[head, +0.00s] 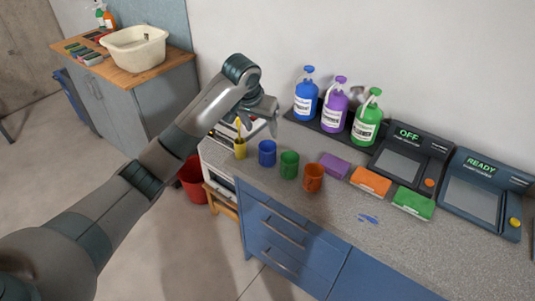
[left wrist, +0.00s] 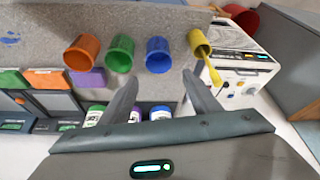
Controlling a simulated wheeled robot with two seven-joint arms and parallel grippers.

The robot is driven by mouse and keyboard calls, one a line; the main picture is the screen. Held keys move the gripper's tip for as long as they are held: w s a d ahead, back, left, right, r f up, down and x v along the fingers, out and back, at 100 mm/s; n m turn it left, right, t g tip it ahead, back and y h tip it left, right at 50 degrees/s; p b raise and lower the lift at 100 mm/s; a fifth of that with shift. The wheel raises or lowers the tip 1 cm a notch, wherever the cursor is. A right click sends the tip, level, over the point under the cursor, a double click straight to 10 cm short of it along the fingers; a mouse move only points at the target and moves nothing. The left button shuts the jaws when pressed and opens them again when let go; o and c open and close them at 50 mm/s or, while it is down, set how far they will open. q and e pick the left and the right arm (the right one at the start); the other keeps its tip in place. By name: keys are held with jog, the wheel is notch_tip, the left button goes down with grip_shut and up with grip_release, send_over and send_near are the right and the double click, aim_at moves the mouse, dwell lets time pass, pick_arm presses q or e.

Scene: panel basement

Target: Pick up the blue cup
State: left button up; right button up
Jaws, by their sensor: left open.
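The blue cup (head: 267,153) stands upright on the grey speckled counter, between a yellow cup (head: 240,148) and a green cup (head: 289,164). It also shows in the left wrist view (left wrist: 158,56), ahead of the fingers. My left gripper (head: 258,130) is above the counter, close over the back of the blue and yellow cups. In the left wrist view its two fingers (left wrist: 160,84) are spread apart with nothing between them, and the blue cup lies beyond the gap. My right gripper is not in view.
An orange cup (head: 313,177) stands right of the green one. Blue, purple and green pump bottles (head: 335,103) stand on a dark tray behind. Sponges (head: 371,181) and two devices marked OFF (head: 409,153) and READY (head: 478,190) are at the right. The yellow cup holds a yellow utensil.

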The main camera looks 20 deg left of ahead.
pick_arm(q)
jog(key=p, duration=0.2)
send_near(267, 150)
jog(key=shift+d+f, duration=0.55)
jog(key=shift+f, duration=0.4)
jog(key=shift+d+f+p, duration=0.1)
jog(key=shift+f+p, duration=0.45)
jog(key=shift+p, duration=0.2)
jog(key=x, duration=0.1)
jog(key=p+x, duration=0.1)
jog(key=x, duration=0.1)
jog(key=shift+s, duration=0.25)
jog(key=shift+w+f, duration=0.25)
jog(key=shift+f, duration=0.35)
jog(key=shift+c, duration=0.6)
jog(key=c, duration=0.7)
